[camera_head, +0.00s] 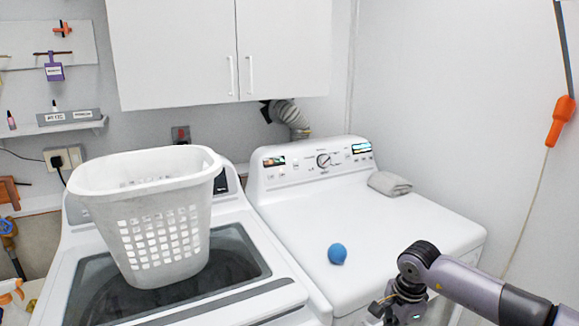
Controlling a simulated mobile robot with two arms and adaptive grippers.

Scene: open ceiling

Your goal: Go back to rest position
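My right arm comes in from the lower right, over the front of the right-hand white machine (400,225). Its wrist bends downward, and my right gripper (398,303) is at the bottom edge, where its fingertips cannot be made out. Whether it is open or shut does not show. My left gripper is not in view. A blue ball (337,253) lies on top of the right-hand machine, to the left of my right wrist and apart from it.
A white laundry basket (160,235) stands on the dark-lidded left-hand machine (255,232). A folded grey towel (389,183) lies at the back right of the other machine. White cupboards (185,50) hang above. An orange-handled tool (561,120) hangs at the right wall.

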